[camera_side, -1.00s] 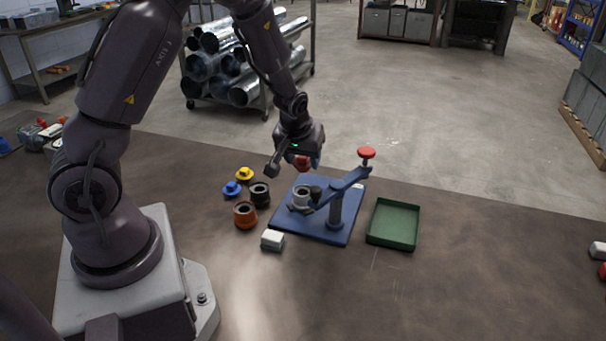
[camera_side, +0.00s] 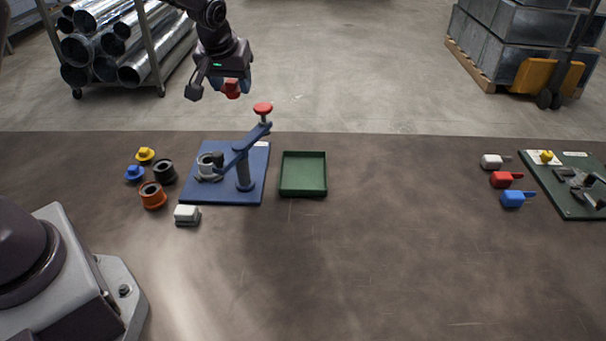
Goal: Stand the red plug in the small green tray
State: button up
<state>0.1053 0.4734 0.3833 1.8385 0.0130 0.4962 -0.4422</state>
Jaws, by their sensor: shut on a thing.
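The red plug (camera_side: 232,89) is in my gripper (camera_side: 231,84), which is shut on it. My gripper holds the plug in the air, and in the picture it shows above the blue plate with the lever press. The small green tray (camera_side: 303,191) lies on the table to the right of the blue plate and looks empty. The plug and gripper are up and to the left of the tray in the picture, apart from it.
The blue press plate (camera_side: 195,190) carries a post, a lever with a red knob (camera_side: 263,108) and a grey ring. Yellow, blue, black and orange parts stand left of it, with a white block (camera_side: 187,215) in front. The table right of the tray is clear up to several coloured handled parts.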

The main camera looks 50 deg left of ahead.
jog(key=w+d+m+h, duration=0.1)
jog(key=w+d+m, duration=0.2)
jog(key=w+d, duration=0.65)
send_over(306, 171)
jog(key=s, duration=0.1)
jog(key=f, duration=1.6)
jog(key=shift+s+d, duration=0.2)
jog(key=shift+d, duration=0.05)
jog(key=shift+t, duration=0.3)
jog(key=shift+f, duration=2)
jog(key=shift+f, duration=0.1)
jog(key=o, duration=0.9)
